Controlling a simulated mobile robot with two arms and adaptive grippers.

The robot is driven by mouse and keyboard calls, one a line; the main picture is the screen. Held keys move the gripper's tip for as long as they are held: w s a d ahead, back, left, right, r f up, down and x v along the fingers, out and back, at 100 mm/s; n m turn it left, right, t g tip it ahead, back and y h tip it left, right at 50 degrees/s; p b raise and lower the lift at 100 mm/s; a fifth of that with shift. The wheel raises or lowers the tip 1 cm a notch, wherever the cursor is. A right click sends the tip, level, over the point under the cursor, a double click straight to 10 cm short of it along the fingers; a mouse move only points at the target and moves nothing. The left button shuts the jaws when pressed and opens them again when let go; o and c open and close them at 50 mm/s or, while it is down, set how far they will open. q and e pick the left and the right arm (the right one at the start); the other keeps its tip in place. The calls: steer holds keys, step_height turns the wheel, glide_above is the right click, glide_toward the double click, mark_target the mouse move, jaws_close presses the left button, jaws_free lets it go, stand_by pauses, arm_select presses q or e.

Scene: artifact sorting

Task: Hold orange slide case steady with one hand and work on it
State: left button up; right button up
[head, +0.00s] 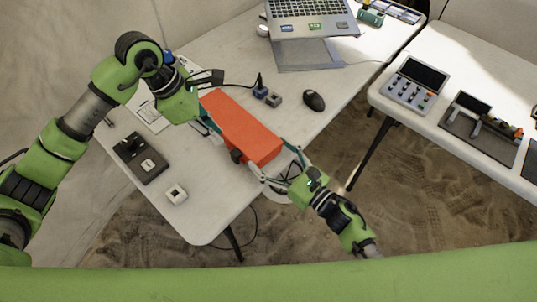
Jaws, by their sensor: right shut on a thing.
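The orange slide case (243,130) is a long orange box lying on the white table, angled from upper left to lower right. A dark part (237,156) shows on its near side. My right gripper (272,164) comes from the lower right and is shut on the case's right end, one finger on each side. My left gripper (205,124) is at the case's left end. Its own wrist and body hide much of its fingers, so I cannot tell whether they are open or touching the case.
A laptop (308,20), a black mouse (314,100) and small blocks (267,96) lie behind the case. A second table (450,50) with devices stands right, across a gap.

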mark_target(237, 156)
arm_select(q)
steer(key=s+d+f+g+h, duration=0.1)
steer(key=s+d, duration=0.1)
steer(key=s+d+f+g+h, duration=0.1)
steer(key=s+d+h, duration=0.1)
steer(key=s+d, duration=0.1)
steer(key=s+d+f+h, duration=0.1)
steer(key=s+d+h, duration=0.1)
steer(key=s+d, duration=0.1)
steer(key=shift+s+d+f+n+g, duration=0.15)
steer(key=shift+s+n+g, duration=0.1)
steer(key=shift+n+g, duration=0.15)
jaws_close()
steer(key=s+d+r+n+t+h, duration=0.1)
steer(key=s+d+n+h, duration=0.3)
steer(key=s+n+h, duration=0.3)
steer(key=s+a+f+n+t+y, duration=0.1)
steer(key=a+f+n+t+y, duration=0.1)
steer(key=a+n+t, duration=0.3)
steer(key=s+a+f+n+t+y, duration=0.1)
steer(key=a+f+n+t, duration=0.3)
steer(key=a+n, duration=0.4)
steer(key=s+a+f+n+t+y, duration=0.2)
steer(key=a+n+t, duration=0.4)
steer(key=t, duration=0.1)
steer(key=shift+s+a+f+y, duration=0.3)
steer(key=shift+a+f, duration=0.05)
steer(key=shift+f, duration=0.05)
steer(key=x, duration=2)
steer(key=shift+d+f, duration=0.1)
